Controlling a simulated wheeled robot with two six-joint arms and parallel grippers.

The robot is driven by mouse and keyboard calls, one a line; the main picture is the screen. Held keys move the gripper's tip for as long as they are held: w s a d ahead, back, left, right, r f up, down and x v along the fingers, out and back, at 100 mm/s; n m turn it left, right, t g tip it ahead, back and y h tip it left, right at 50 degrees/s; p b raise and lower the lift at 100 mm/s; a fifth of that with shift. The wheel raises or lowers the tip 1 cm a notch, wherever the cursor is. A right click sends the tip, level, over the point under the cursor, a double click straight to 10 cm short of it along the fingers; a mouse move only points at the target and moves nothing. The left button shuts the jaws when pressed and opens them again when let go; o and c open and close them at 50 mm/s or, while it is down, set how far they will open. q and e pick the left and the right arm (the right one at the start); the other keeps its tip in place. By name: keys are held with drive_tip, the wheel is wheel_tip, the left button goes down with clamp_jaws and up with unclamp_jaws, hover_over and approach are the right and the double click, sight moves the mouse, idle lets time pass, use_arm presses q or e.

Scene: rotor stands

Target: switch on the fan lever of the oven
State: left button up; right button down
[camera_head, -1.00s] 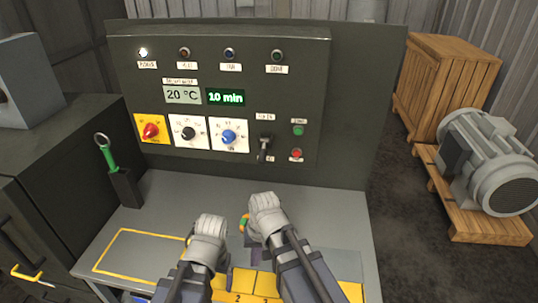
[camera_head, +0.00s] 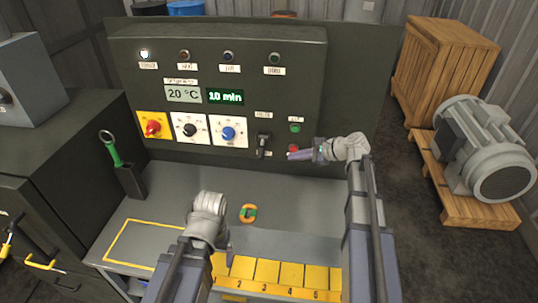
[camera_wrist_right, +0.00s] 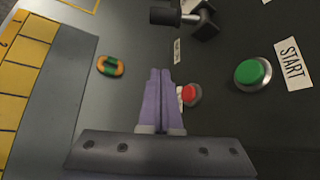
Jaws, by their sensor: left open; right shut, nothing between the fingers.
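The oven's control panel (camera_head: 215,95) stands upright at the back of the bench. Its black lever (camera_head: 264,142) sits right of the blue knob, with the handle pointing down. In the right wrist view the lever's handle (camera_wrist_right: 165,16) shows at the top, above the fingertips and apart from them. My right gripper (camera_head: 293,156) is shut and empty in front of the panel, right of and slightly below the lever, by the red button (camera_wrist_right: 192,94). My left gripper (camera_head: 229,258) is low over the bench front; its fingers are mostly hidden.
The green START button (camera_wrist_right: 253,73) is close to the right gripper. A green and orange ring (camera_head: 248,213) lies on the grey bench. Yellow numbered slots (camera_head: 267,272) line the front. A green-handled tool (camera_head: 110,148) stands in a holder at left.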

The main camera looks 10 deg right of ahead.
sight(262, 148)
drive_tip(key=b+x, duration=0.6)
drive_tip(key=x, duration=0.5)
drive_tip(key=shift+s+a+r+p, duration=0.2)
drive_tip(key=shift+s+r+p, duration=0.1)
drive_tip(key=shift+r+p, duration=0.4)
drive_tip(key=shift+s+a+r+p, duration=0.25)
drive_tip(key=shift+s+r+p, duration=0.05)
drive_tip(key=shift+r+p, duration=0.35)
drive_tip(key=shift+s+a+r+p, duration=0.2)
drive_tip(key=shift+s+r+p, duration=0.1)
drive_tip(key=shift+r+p, duration=0.35)
drive_tip(key=shift+s+r+g+p, duration=0.1)
drive_tip(key=shift+g+p, duration=0.2)
drive_tip(key=shift+p, duration=0.05)
